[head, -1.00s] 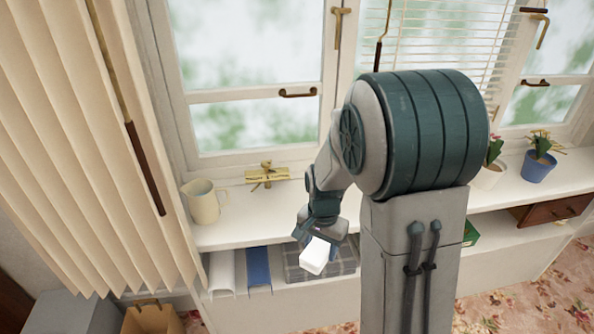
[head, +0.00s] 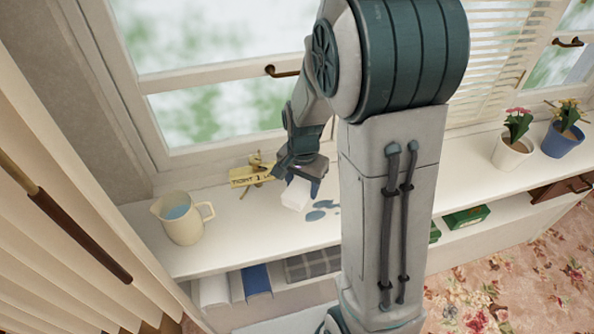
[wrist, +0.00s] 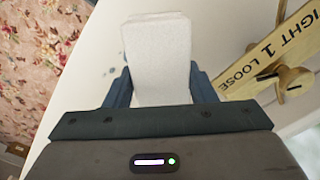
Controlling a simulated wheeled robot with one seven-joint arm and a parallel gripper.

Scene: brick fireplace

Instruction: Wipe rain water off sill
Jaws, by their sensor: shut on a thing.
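My gripper (head: 301,172) is shut on a white sponge-like block (head: 297,194) and holds it over the white window sill (head: 243,231). In the wrist view the block (wrist: 158,55) sits between the two dark fingers. Bluish puddles of water (head: 322,210) lie on the sill just right of the block. A few small blue drops (wrist: 113,70) show left of the block in the wrist view. I cannot tell whether the block touches the sill.
A cream jug (head: 182,222) holding water stands on the sill at left. A brass fitting with a yellow lettered tag (head: 251,177) is behind my gripper. Two potted plants, in a white pot (head: 511,153) and a blue pot (head: 562,141), stand at right. Folded cloths (head: 256,280) lie on the shelf below.

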